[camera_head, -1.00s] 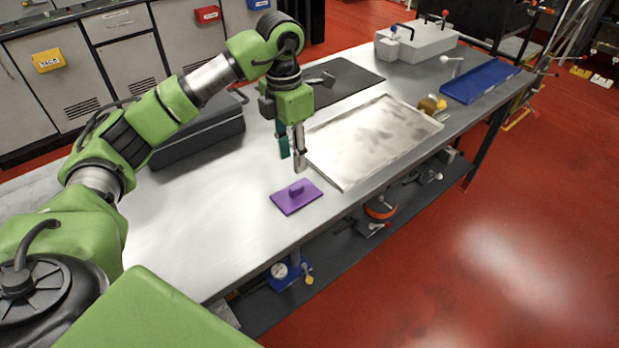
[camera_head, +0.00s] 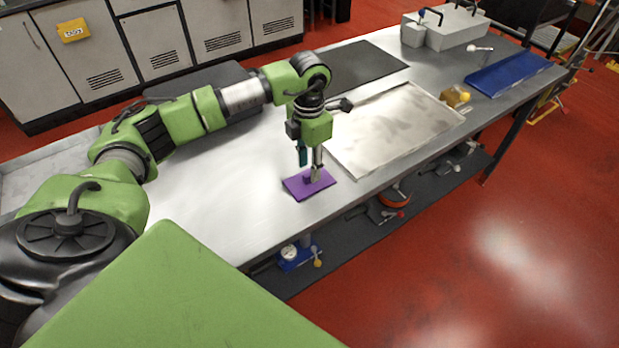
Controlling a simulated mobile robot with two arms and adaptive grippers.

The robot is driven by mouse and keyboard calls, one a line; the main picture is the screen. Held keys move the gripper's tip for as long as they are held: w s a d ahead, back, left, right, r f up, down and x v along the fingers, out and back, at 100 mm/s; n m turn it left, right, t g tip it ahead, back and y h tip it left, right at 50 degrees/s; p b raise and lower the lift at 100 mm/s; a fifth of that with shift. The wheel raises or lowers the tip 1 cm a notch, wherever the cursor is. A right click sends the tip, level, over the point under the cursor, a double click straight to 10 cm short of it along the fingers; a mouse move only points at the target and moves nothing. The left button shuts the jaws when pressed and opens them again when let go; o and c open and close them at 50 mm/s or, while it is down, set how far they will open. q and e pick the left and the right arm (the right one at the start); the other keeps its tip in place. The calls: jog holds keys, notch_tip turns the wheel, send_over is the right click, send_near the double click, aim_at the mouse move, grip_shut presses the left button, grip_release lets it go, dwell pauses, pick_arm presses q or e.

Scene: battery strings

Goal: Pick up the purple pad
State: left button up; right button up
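The purple pad (camera_head: 296,189) lies flat on the metal workbench near its front edge, with a small raised purple handle on top. My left gripper (camera_head: 309,172) points down at the pad, its fingertips at the height of the handle. Its two fingers stand apart, one teal and one grey. The grey finger overlaps the handle in the picture, and I cannot tell whether it touches it. The pad rests on the bench. My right gripper is not in view.
A shallow metal tray (camera_head: 437,101) lies right of the pad. Behind are a black mat (camera_head: 360,68) and a dark case, partly hidden by my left arm. A blue tray (camera_head: 508,74) and grey box (camera_head: 452,27) are far right. The bench left of the pad is clear.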

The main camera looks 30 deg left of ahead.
aim_at(309, 178)
pick_arm(q)
notch_tip(309, 178, down, 2)
jog(key=shift+f, duration=0.4)
grip_shut()
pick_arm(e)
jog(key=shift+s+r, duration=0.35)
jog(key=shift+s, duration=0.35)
pick_arm(q)
jog(key=shift+r, duration=0.1)
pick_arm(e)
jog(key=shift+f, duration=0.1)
